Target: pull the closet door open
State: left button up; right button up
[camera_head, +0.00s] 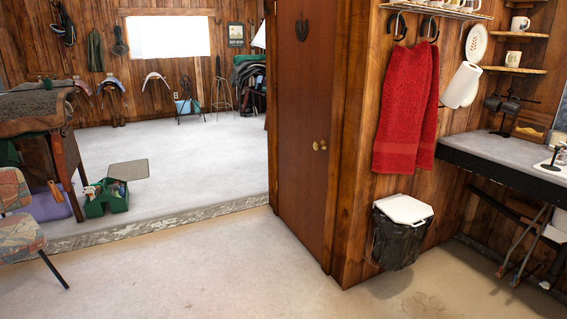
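The closet door (303,120) is a tall brown wooden door in the middle of the head view. It looks shut in its frame. A small brass knob (319,146) sits near its right edge, at about mid-height in the picture. A dark horseshoe shape (301,30) is on its upper part. Neither of my grippers shows in this view, so nothing is seen touching the door or knob.
A red towel (407,108) hangs right of the door, above a black bin with a white lid (403,209). A counter (497,152) stands at the right. A patterned chair (18,215) and green tote (106,197) are left. The floor before the door is clear.

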aim_at(306, 30)
jog(key=i+j+u, duration=0.1)
jog(key=i+u, duration=0.35)
jog(key=i, duration=1.55)
